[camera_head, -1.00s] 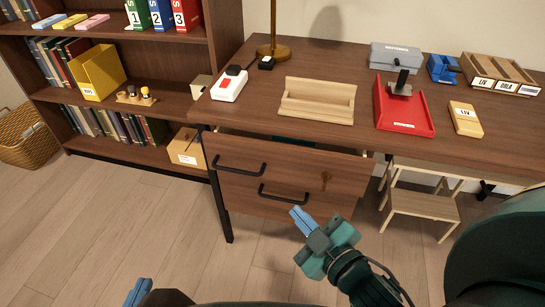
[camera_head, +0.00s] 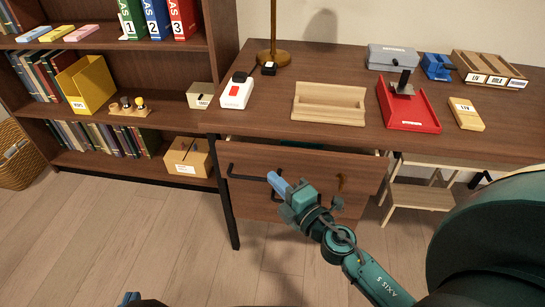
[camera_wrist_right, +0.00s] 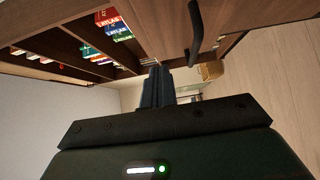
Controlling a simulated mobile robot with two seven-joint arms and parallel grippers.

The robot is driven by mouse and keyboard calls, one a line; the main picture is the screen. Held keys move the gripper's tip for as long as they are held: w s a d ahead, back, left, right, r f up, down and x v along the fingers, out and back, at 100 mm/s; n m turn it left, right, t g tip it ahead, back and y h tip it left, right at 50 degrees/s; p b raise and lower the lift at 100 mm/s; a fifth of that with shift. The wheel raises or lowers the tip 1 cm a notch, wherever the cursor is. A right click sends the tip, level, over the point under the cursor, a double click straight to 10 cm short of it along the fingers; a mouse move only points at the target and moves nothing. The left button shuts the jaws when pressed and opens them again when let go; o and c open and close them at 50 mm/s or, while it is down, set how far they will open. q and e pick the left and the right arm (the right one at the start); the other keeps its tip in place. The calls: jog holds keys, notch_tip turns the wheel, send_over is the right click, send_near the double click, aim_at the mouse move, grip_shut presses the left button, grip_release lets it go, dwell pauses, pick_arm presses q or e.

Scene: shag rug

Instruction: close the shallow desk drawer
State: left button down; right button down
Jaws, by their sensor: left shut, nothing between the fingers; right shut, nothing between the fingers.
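The shallow desk drawer (camera_head: 305,160) is the upper wooden drawer under the desk top. It stands pulled out, with a dark gap and some contents showing above its front. Its black bar handle (camera_head: 243,174) is at the left of the front; a black handle also shows in the right wrist view (camera_wrist_right: 196,32). My right gripper (camera_head: 273,178) is shut and empty, its blue fingertips in front of the drawer face, near the handle's right end. I cannot tell whether they touch. My left gripper (camera_head: 128,299) is shut and empty, barely in view at the bottom edge.
The desk top (camera_head: 250,120) holds a wooden tray (camera_head: 328,115), a red tray (camera_head: 413,117) and a white power strip (camera_head: 236,94). A bookshelf (camera_head: 120,170) stands at the left. A light wooden step stool (camera_head: 420,196) is under the desk. Floor at front left is clear.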

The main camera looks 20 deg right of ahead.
aim_at(263, 153)
jog(key=w, duration=0.2)
jog(key=w+d, duration=0.1)
jog(key=w, duration=0.2)
jog(key=shift+w, duration=0.1)
jog(key=shift+w+d, duration=0.35)
jog(key=shift+w, duration=0.1)
